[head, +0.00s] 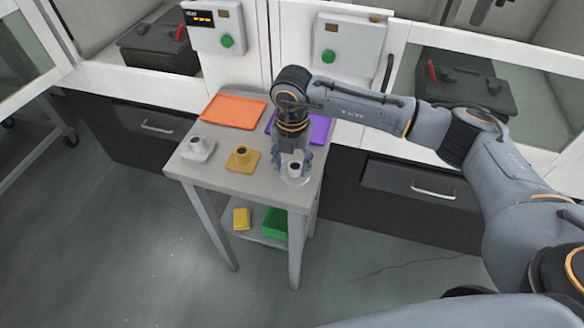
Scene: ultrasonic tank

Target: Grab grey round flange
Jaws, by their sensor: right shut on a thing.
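A grey round flange (294,180) stands on the front right part of the small table (225,182). It has a flat round base and a short hollow neck. My right gripper (292,166) points down from above and is shut on the neck of the flange. The fingers hide part of the neck. The base seems to be at the tabletop; I cannot tell whether it touches. My left gripper is not in the head view.
On the table stand a yellow flange (242,162) and a light grey square-based flange (198,150). Behind lie an orange tray (234,110) and a purple tray (321,128), partly hidden by my arm. A green bin (274,224) and a yellow part (241,219) are on the lower shelf.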

